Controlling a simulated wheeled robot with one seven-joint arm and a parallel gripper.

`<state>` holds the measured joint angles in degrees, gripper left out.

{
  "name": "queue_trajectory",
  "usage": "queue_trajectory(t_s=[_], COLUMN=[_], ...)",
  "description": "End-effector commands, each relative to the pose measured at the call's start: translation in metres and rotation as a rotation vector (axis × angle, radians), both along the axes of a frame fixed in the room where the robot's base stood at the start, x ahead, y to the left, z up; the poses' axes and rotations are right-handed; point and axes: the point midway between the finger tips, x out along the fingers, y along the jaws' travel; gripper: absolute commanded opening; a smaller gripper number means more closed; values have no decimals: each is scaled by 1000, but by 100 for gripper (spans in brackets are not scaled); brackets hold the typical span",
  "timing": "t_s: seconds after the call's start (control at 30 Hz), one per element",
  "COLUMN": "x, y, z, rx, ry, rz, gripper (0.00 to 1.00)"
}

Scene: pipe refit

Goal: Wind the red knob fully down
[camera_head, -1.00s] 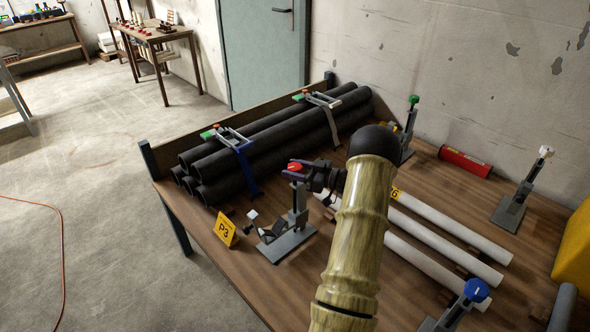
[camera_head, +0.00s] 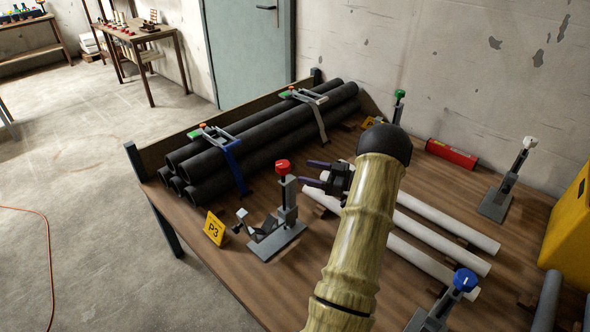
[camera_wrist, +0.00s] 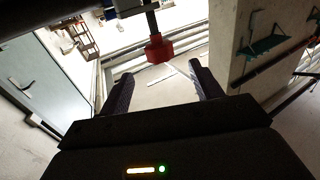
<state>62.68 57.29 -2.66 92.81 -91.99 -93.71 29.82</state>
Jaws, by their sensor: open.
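The red knob (camera_head: 283,167) tops an upright grey clamp stand (camera_head: 287,215) beside the yellow P3 sign, near the table's left front edge. My gripper (camera_head: 316,171) is open and empty, just right of the knob and apart from it. Its two fingers point left toward the knob. In the wrist view the red knob (camera_wrist: 158,48) shows on its dark stem ahead of and between the open fingers (camera_wrist: 158,88), beyond their tips. Much of the gripper's body is hidden behind my arm in the head view.
Black pipes (camera_head: 265,130) lie strapped behind the stand. White pipes (camera_head: 440,228) lie to the right. Other clamp stands carry a blue knob (camera_head: 465,280), a white knob (camera_head: 530,142) and a green knob (camera_head: 399,94). The P3 sign (camera_head: 214,229) stands left of the red-knob stand.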

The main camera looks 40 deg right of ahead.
Motion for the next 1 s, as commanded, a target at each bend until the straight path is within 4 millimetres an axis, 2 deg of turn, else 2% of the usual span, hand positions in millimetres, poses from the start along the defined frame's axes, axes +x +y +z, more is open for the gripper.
queue_trajectory(t_s=[0.2,0.4,0.57,1.0], x=[-39,-65,-72,-71], y=[-23,-37,-40,-40], z=[-1,0,0,0], rx=[0,0,1,1], ry=[1,1,0,0], rz=[-4,-2,0,0], gripper=[64,64,64,64])
